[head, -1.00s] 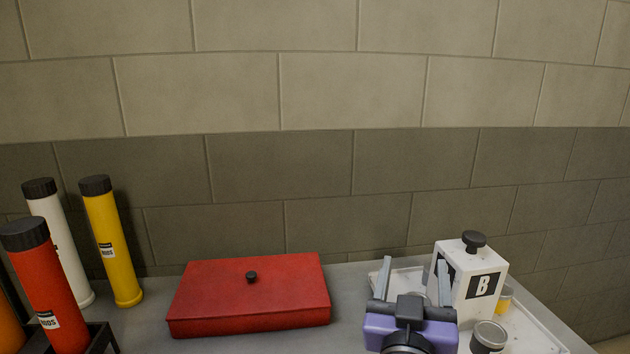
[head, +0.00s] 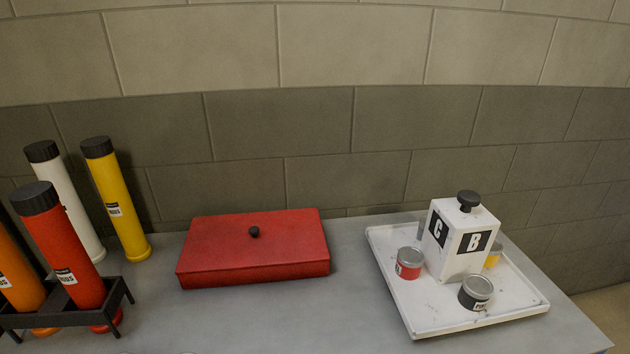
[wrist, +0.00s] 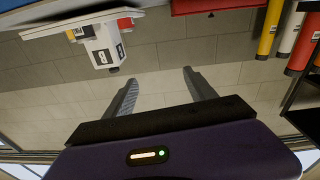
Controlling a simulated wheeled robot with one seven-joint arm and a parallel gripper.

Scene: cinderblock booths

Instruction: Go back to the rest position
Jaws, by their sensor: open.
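My gripper (wrist: 158,92) shows in the wrist view with its two fingers apart and nothing between them. Behind the fingers is the block wall, and the picture is upside down. My gripper is out of the head view. In the head view, a white block (head: 461,239) marked C and B with a black knob stands on a white tray (head: 429,321) at the right. The block also shows in the wrist view (wrist: 103,46) at the upper left, away from the fingers.
Small tins, one red (head: 409,263) and one dark (head: 475,293), stand on the tray. A red lidded box (head: 253,250) sits mid-table. At the left, a rack (head: 62,315) and tall tubes, including a yellow one (head: 120,200), stand. The table (head: 350,300) between box and tray is clear.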

